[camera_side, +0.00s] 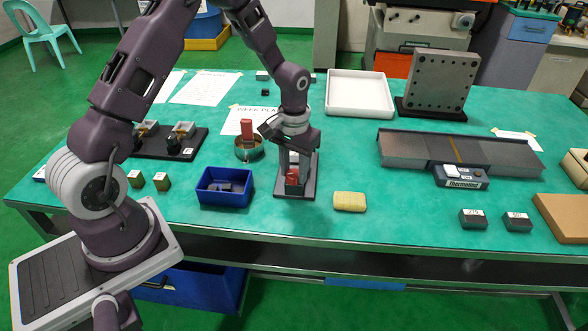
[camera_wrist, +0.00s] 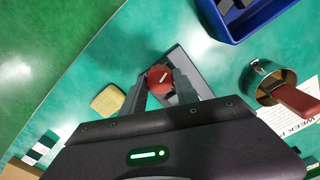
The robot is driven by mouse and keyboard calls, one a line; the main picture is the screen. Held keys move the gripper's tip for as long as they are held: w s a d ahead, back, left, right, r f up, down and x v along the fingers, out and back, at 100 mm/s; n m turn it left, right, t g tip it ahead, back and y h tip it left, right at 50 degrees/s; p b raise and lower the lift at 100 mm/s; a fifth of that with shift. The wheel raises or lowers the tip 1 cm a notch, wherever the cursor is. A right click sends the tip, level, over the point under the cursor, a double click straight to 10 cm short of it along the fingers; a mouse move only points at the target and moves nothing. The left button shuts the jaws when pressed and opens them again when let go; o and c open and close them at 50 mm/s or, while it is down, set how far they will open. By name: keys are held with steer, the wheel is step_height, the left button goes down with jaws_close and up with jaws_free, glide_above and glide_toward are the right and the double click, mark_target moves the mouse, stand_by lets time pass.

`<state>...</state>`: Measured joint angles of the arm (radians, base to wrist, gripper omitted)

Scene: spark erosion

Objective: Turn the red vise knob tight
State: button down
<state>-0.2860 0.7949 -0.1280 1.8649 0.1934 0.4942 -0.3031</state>
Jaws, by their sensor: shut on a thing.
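The red vise knob (camera_side: 292,177) sits low on the vise, whose dark base plate (camera_side: 308,188) rests on the green table near its front edge. In the wrist view the knob (camera_wrist: 160,77) is round and red with a pale mark on top, and part of the vise base (camera_wrist: 187,62) shows behind it. My gripper (camera_side: 293,168) points down over the vise, its fingers shut on the knob from two sides. My gripper and wrist hide much of the vise.
A blue bin (camera_side: 226,188) with dark pieces and a round tin (camera_side: 248,150) holding a red-handled item stand left of the vise. A yellow sponge (camera_side: 349,201) lies close on the right. A white tray (camera_side: 360,94) lies behind. Table between sponge and dark blocks (camera_side: 473,219) is clear.

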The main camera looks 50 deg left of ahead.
mark_target(294, 173)
steer(key=m, duration=0.4)
steer(key=shift+r+m, duration=0.1)
steer(key=shift+m, duration=0.2)
steer(key=m, duration=0.3)
steer(key=shift+m, duration=0.4)
steer(key=m, duration=0.4)
steer(key=shift+m, duration=1.6)
steer(key=c, duration=0.9)
jaws_free()
step_height(294, 173, up, 7)
